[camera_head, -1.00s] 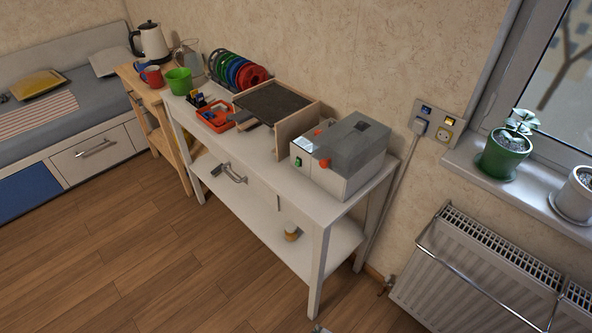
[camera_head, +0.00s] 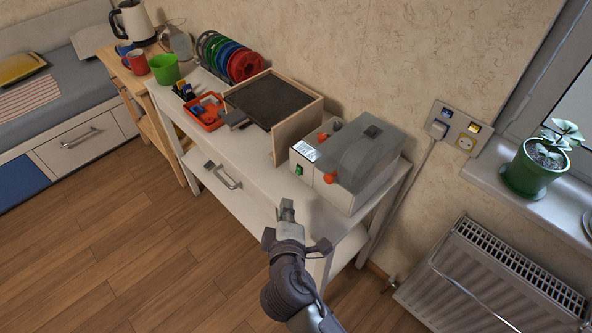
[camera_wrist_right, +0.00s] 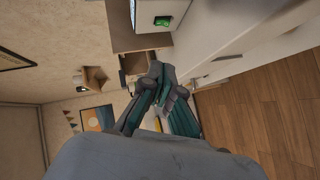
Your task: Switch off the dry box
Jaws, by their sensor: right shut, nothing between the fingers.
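The dry box (camera_head: 350,160) is a grey and white case with orange knobs, standing at the right end of the white table. A green switch (camera_head: 299,170) is on its front face, beside a white label. The green switch also shows near the top of the right wrist view (camera_wrist_right: 163,21). My right gripper (camera_head: 287,206) is in front of the table edge, below and slightly left of the switch, apart from it. Its fingers are together and empty; they also show in the right wrist view (camera_wrist_right: 160,75). My left gripper is not in view.
A wooden-sided frame with a dark plate (camera_head: 268,100) stands left of the dry box. A red tray (camera_head: 207,112), colored spools (camera_head: 230,58) and a green cup (camera_head: 164,69) are farther left. A wall socket (camera_head: 455,130), radiator (camera_head: 500,280) and potted plant (camera_head: 538,165) are right.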

